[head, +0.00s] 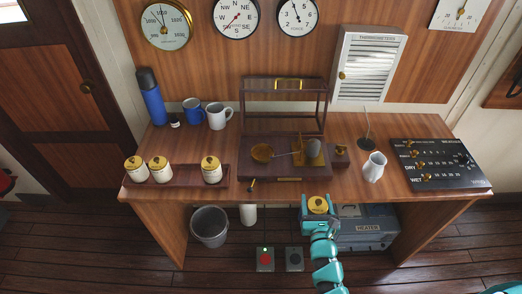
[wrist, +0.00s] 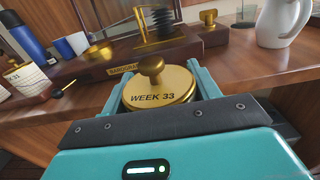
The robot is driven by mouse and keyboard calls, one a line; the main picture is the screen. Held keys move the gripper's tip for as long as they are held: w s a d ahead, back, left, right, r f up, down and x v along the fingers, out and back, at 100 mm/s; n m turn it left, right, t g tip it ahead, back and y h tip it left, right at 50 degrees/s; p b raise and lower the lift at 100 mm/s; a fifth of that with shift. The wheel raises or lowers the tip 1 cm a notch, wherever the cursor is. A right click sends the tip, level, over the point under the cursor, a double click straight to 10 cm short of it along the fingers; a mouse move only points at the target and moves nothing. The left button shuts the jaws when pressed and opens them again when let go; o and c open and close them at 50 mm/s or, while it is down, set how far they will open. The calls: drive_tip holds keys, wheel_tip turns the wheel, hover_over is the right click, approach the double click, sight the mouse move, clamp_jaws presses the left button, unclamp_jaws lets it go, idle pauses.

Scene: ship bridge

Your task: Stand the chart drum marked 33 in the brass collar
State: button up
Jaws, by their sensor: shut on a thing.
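The chart drum (wrist: 155,88) is held in my gripper (wrist: 160,92); its brass lid with a knob reads WEEK 33. In the head view, the drum's brass lid (head: 318,204) shows between my gripper's (head: 317,208) jaws, in front of the desk's front edge. The drum looks roughly upright, its lower body hidden by the gripper. The brass collar (head: 262,153) appears as a round brass piece on the left of the dark wooden barograph base (head: 285,170). It is empty and apart from the drum. In the wrist view, a brass piece (wrist: 98,52) on the base is likely the collar.
A wooden tray (head: 190,178) at left holds three other cream drums with brass lids. A thin pen arm and a capsule stack (head: 315,152) stand right of the collar. The glazed frame (head: 285,98) rises behind. A white jug (head: 374,167) stands at right.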

drive_tip(key=shift+f+b, duration=0.4)
drive_tip(key=shift+f, duration=0.15)
